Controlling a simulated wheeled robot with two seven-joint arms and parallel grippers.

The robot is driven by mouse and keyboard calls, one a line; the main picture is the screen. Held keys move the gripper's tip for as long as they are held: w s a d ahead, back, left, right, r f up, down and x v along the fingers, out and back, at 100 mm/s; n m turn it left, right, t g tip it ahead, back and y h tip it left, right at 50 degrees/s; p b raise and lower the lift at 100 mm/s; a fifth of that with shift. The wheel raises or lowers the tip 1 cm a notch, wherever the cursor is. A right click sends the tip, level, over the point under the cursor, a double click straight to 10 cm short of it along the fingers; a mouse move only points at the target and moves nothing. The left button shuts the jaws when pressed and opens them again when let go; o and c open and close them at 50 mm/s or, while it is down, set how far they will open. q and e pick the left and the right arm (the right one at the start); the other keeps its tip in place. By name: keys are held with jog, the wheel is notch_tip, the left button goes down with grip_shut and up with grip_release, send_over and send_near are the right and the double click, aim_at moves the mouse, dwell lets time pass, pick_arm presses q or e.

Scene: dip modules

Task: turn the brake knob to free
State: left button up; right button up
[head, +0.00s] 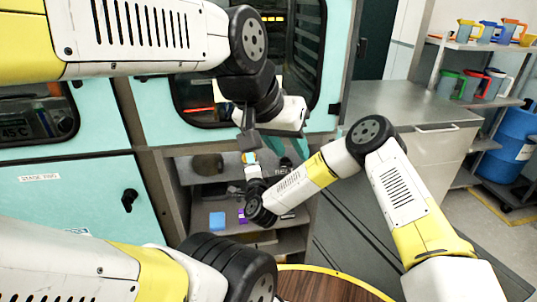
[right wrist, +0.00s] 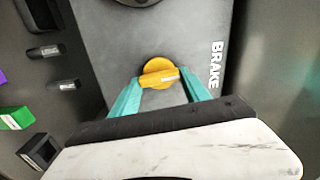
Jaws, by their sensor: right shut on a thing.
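The brake knob (right wrist: 159,72) is a round yellow knob on a grey panel, beside the printed word BRAKE. Its raised bar lies nearly level in the right wrist view, its right end slightly higher. My right gripper (right wrist: 161,84) has its two teal fingers at the knob's left and right sides and is shut on it. In the head view, my right gripper (head: 250,159) reaches forward to the panel and mostly hides the knob. My left gripper (head: 291,150) hangs to the right of it, teal fingers apart and empty.
A blue block (head: 217,220) and a purple block (head: 242,215) lie in the recess below. The wrist view shows a green block (right wrist: 16,118) and dark panel parts at left. A grey counter (head: 400,105) stands at right. A round wood-topped table (head: 325,287) is in front.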

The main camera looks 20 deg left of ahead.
jog(key=shift+f+m, duration=0.1)
jog(key=shift+m, duration=0.8)
jog(key=o, duration=1.4)
jog(key=shift+v, duration=3.95)
